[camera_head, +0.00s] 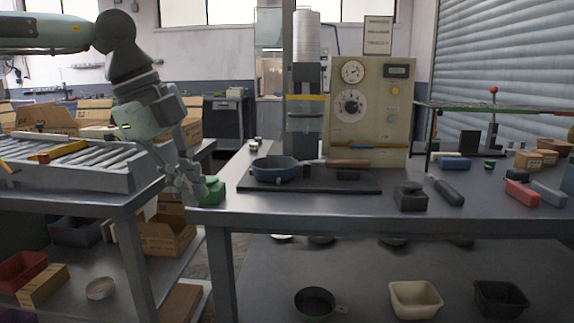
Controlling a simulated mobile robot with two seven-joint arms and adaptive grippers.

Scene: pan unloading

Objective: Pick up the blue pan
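The blue pan (274,172) sits upright on a dark flat plate (350,188) on the grey workbench. Its reddish-brown handle points right. My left gripper (188,188) hangs down at the bench's left edge, left of the pan and apart from it. A green block (211,191) is right beside its fingertips. The fingers are small and overlap in this view, so I cannot tell whether they are open or touch the block. My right gripper is out of view.
A machine with a gauge panel (374,108) and a column (304,120) stand behind the pan. A dark block (410,198) and a dark-handled tool (445,191) lie to the right. A roller conveyor (70,165) is on the left. The bench's front strip is clear.

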